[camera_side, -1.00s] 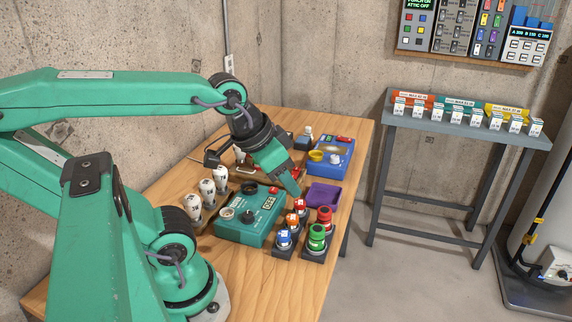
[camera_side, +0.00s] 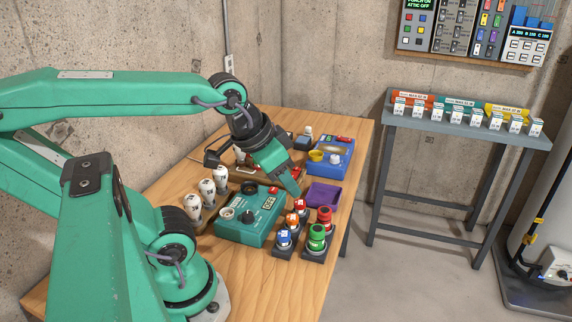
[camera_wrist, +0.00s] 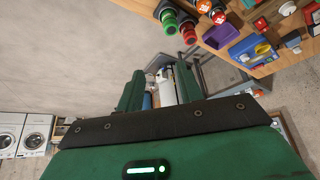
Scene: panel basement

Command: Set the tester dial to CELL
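The dial's lettering and pointer are too small to read. A blue box (camera_side: 330,158) with a white knob and a yellow round part stands farther back. My gripper (camera_side: 297,190) is in the air to the right of the teal box, above the colored plugs, and apart from the dial. In the wrist view, the two green fingers of my gripper (camera_wrist: 160,85) stand apart with nothing held between them.
Red, green, blue and orange capped parts (camera_side: 317,237) stand in dark holders right of the teal box. White bulbs (camera_side: 207,192) stand to its left. A purple tray (camera_side: 323,194) lies behind the holders. A grey side table (camera_side: 465,125) holds small labelled boxes.

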